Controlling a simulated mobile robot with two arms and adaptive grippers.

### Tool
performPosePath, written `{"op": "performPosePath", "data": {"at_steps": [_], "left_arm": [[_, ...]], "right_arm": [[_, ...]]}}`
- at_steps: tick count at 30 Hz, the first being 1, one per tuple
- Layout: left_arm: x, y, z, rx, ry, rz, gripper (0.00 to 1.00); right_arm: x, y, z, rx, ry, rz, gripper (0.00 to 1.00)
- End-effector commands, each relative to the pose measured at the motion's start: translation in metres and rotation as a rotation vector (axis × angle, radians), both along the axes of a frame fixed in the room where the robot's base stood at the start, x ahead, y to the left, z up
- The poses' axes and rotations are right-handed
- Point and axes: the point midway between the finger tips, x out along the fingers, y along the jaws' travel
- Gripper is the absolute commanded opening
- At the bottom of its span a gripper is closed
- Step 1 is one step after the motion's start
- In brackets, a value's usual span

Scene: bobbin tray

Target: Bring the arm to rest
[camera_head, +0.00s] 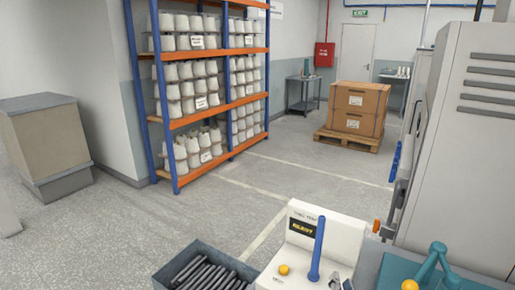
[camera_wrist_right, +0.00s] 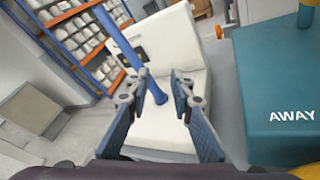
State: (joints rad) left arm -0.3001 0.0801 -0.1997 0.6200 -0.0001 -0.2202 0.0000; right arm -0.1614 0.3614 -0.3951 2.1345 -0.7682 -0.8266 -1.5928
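My right gripper (camera_wrist_right: 157,95) is open in the right wrist view, its two dark fingers spread apart with nothing held between them. A white machine block (camera_wrist_right: 172,55) with a blue post (camera_wrist_right: 128,55) lies beyond the fingers. My left gripper is not in view.
A dark tray (camera_head: 168,275) of dark rods stands left of the white block. A teal box marked AWAY (camera_wrist_right: 285,75) is at right in the wrist view. A tall grey cabinet (camera_head: 470,150) stands at right.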

Motion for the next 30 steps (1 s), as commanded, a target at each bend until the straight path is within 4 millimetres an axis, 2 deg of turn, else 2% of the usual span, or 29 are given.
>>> {"op": "performPosePath", "data": {"at_steps": [1, 6, 9, 13, 18, 25, 30], "left_arm": [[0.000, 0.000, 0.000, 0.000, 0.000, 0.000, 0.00], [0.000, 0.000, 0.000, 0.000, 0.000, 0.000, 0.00], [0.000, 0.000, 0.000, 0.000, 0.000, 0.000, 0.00], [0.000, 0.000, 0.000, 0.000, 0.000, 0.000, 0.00], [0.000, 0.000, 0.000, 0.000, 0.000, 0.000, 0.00], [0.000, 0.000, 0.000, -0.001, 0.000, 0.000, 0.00], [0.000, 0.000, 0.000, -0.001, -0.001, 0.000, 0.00]], "right_arm": [[-0.016, -0.008, -0.017, 0.185, 0.046, -0.075, 0.21], [-0.074, -0.022, -0.073, 0.784, 0.176, -0.386, 0.21], [-0.114, -0.022, -0.102, 1.088, 0.234, -0.599, 0.21], [-0.162, -0.014, -0.127, 1.395, 0.285, -0.870, 0.21], [-0.213, 0.001, -0.144, 1.650, 0.318, -1.169, 0.21], [-0.272, 0.021, -0.153, 1.864, 0.325, -1.545, 0.21], [-0.263, 0.023, -0.197, 1.850, 0.332, -1.570, 0.21]]}}
